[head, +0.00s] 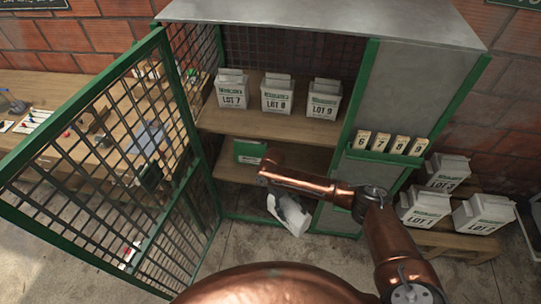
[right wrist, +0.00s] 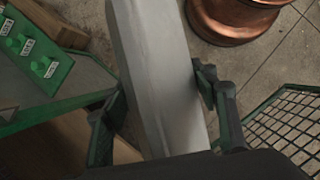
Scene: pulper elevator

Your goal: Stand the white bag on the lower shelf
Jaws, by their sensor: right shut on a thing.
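The white bag (head: 290,214) hangs tilted below my copper right forearm in the head view, in front of the cage's lower part. My right gripper (right wrist: 157,98) is shut on it. In the right wrist view the bag (right wrist: 158,55) is a long pale block between the two dark fingers. The forearm hides part of the bag and most of the gripper in the head view. The lower shelf (head: 232,173) is a wooden board inside the cage, below the upper shelf; the bag is outside it. My left gripper is not in view.
The upper shelf (head: 240,123) holds white bags marked LOT 7, 8 and 9. A green box (head: 249,151) stands on the lower shelf. The mesh door (head: 110,165) is open to the left. Numbered tags (head: 389,143) and more white bags (head: 424,206) are at the right.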

